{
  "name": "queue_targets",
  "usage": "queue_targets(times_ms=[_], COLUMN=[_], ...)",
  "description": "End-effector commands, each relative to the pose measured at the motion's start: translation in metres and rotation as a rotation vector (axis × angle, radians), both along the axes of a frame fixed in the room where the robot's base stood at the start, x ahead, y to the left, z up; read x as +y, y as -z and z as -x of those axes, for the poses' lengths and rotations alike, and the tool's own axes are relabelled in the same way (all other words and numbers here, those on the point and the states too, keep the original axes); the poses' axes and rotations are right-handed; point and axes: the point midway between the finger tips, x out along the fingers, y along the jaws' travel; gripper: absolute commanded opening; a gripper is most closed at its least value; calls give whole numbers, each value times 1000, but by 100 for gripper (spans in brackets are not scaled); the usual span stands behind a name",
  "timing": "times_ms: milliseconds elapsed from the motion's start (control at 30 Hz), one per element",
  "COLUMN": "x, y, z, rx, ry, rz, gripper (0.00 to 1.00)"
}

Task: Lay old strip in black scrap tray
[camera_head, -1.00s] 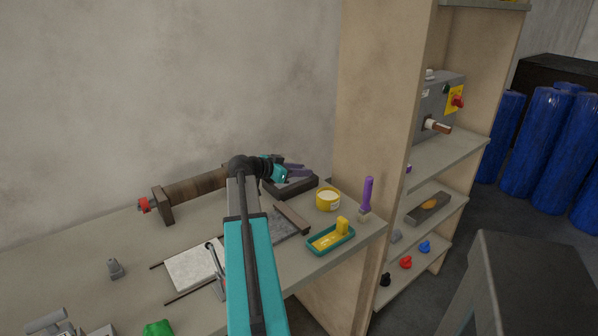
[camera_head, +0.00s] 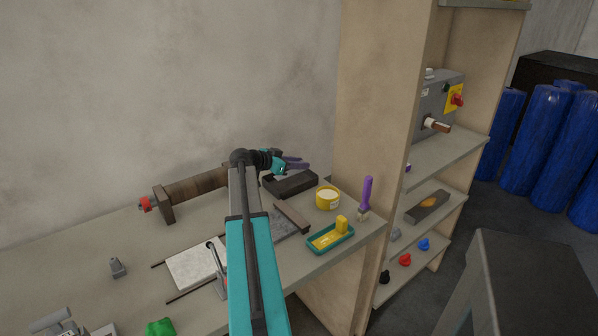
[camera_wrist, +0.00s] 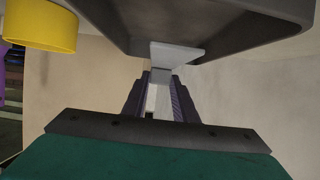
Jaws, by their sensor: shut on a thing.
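The black scrap tray (camera_head: 291,186) lies at the back of the bench, left of the shelf unit. My gripper (camera_head: 297,162) is above its far edge in the head view. In the wrist view my gripper (camera_wrist: 162,82) has its purple fingers shut on a pale grey strip-like piece (camera_wrist: 177,53), which I take for the old strip. The dark tray (camera_wrist: 215,35) fills the top of that view, and the grey piece overlaps its side there. Whether it touches the tray, I cannot tell. In the head view the held piece cannot be made out.
A yellow tin (camera_head: 327,198), a teal dish (camera_head: 331,239) with a yellow block and a purple-handled brush (camera_head: 366,195) stand right of the tray. A brown roller (camera_head: 195,187) is to its left. The wall is close behind. The shelf unit's side panel (camera_head: 380,110) rises at right.

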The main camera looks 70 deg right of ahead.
Motion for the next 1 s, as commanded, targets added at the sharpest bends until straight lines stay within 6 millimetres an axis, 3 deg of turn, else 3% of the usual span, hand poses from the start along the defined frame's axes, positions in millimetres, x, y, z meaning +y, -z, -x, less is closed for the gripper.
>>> queue_targets(times_ms=[400, 1000], x=[0, 0], y=[31, 37], z=[0, 0], rx=[2, 0], ry=[-1, 0], rz=[-1, 0], gripper=[5, 5])
